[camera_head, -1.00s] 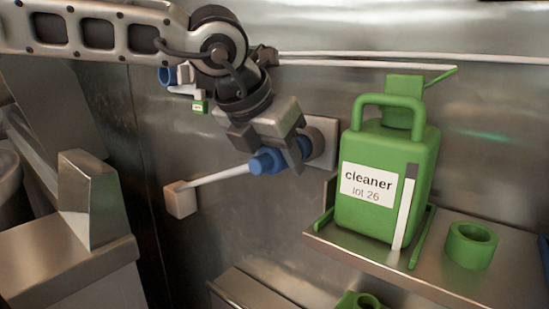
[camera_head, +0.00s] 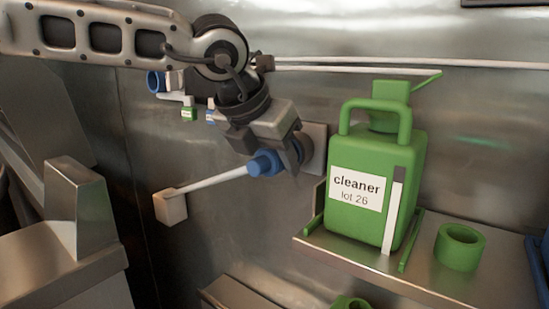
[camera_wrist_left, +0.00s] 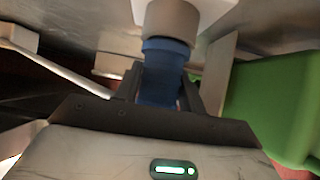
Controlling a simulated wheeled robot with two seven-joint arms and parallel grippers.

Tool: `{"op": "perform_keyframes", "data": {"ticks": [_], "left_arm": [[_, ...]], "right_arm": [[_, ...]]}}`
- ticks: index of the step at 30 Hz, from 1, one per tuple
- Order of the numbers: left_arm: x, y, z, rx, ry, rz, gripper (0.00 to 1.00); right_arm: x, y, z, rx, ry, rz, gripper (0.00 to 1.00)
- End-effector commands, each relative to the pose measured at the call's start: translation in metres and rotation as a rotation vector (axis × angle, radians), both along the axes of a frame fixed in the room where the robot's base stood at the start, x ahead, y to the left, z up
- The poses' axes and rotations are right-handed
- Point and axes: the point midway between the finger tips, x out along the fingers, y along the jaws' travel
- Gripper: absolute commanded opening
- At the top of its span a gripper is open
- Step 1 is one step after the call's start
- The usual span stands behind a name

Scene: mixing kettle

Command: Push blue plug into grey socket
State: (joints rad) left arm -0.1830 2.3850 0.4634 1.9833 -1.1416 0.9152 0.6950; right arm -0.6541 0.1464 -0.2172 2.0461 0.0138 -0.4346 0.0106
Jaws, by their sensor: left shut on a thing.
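The blue plug (camera_head: 262,163) hangs on a thick white cable (camera_head: 212,181). My left gripper (camera_head: 291,158) is shut around the plug, whose back end sticks out to the left. The grey socket shows in the left wrist view (camera_wrist_left: 172,20) as a round collar on a pale plate (camera_head: 318,150) on the wall. In that view the plug (camera_wrist_left: 163,72) lies between the fingers, in line with the socket, and its front end meets the collar's mouth. How deep it sits inside is hidden. My right gripper is not in view.
A green cleaner can (camera_head: 372,190) stands on a metal shelf (camera_head: 400,268) just right of the socket, with a green ring (camera_head: 459,247) beside it. The cable runs to a beige wall box (camera_head: 170,207). White pipes (camera_head: 350,67) run along the wall above.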

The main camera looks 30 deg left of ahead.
Motion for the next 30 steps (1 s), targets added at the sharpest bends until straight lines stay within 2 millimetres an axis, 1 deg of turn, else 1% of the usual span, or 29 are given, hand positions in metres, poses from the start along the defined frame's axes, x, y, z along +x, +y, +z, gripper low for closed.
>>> {"op": "perform_keyframes", "data": {"ticks": [8,13,14,15,16,22,23,24,25,30], "left_arm": [[0.0052,0.0000,-0.0005,0.001,-0.003,0.000,0.16],[0.0052,0.0000,0.0004,0.000,-0.003,0.000,0.16],[0.0052,0.0000,0.0004,0.000,-0.003,0.000,0.48],[0.0051,0.0000,0.0003,0.000,-0.003,0.000,0.59],[0.0051,0.0000,0.0003,0.000,-0.003,0.000,0.65],[0.0048,0.0000,0.0001,0.000,-0.001,0.000,0.65],[0.0047,0.0000,-0.0002,0.000,0.000,0.000,0.74],[0.0046,0.0000,-0.0003,0.000,0.000,0.000,0.85],[0.0046,0.0000,-0.0003,0.000,0.000,0.000,0.87],[0.0045,-0.0001,-0.0002,0.000,0.000,0.000,0.87]], "right_arm": [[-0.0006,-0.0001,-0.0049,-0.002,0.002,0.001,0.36],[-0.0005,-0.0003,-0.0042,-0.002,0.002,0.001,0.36],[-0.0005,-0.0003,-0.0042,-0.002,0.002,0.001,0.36],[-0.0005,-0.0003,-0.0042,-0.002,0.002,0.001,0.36],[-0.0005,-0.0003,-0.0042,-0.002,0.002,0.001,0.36],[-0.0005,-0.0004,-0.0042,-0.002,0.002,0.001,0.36],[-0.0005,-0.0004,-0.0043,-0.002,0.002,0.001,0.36],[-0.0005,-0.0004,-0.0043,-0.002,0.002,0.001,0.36],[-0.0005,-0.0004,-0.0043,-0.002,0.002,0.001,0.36],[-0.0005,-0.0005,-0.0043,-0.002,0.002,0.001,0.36]]}}
